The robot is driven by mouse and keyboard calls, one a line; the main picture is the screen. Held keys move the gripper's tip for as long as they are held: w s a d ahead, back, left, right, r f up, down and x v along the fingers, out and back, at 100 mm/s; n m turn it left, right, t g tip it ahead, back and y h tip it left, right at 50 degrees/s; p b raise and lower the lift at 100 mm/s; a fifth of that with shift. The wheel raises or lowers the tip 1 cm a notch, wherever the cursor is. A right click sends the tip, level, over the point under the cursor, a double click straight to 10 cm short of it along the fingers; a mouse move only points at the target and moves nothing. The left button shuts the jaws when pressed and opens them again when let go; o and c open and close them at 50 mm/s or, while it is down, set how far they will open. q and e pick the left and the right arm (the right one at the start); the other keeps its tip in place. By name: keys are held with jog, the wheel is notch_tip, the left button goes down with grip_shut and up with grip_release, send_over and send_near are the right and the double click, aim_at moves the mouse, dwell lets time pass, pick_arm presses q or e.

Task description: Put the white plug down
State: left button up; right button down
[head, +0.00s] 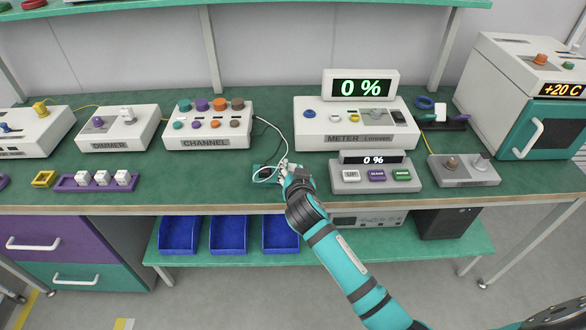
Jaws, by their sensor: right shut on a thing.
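My right gripper (285,168) is over the green bench between the CHANNEL box (208,124) and the small display unit with buttons (374,174). It is shut, and the white plug's white cable (270,127) runs down to it from the CHANNEL box. The plug itself is mostly hidden by the fingers. A dark green block (263,176) lies on the bench just left of the gripper. My left gripper is not in view.
The METER box (351,130) stands behind, reading 0 %. The DIMMER box (118,129) and a purple rack with white pieces (97,181) are at left. A grey box with knobs (463,170) and a teal-doored oven (525,100) are at right. Blue bins (229,236) sit below.

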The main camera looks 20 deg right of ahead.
aim_at(293, 170)
jog(key=shift+w+d+f, duration=0.1)
jog(key=shift+w+d, duration=0.15)
jog(key=shift+w, duration=0.6)
jog(key=shift+w+d+f, duration=0.1)
jog(key=shift+w+d, duration=0.1)
jog(key=shift+w, duration=0.3)
jog(key=shift+w+d, duration=0.15)
jog(key=shift+w, duration=0.3)
notch_tip(293, 170, down, 3)
jog(key=shift+s+a+r+p, duration=0.1)
jog(key=shift+p, duration=0.2)
jog(key=shift+f, duration=0.2)
jog(key=shift+f, duration=0.15)
jog(key=c, duration=1)
grip_release()
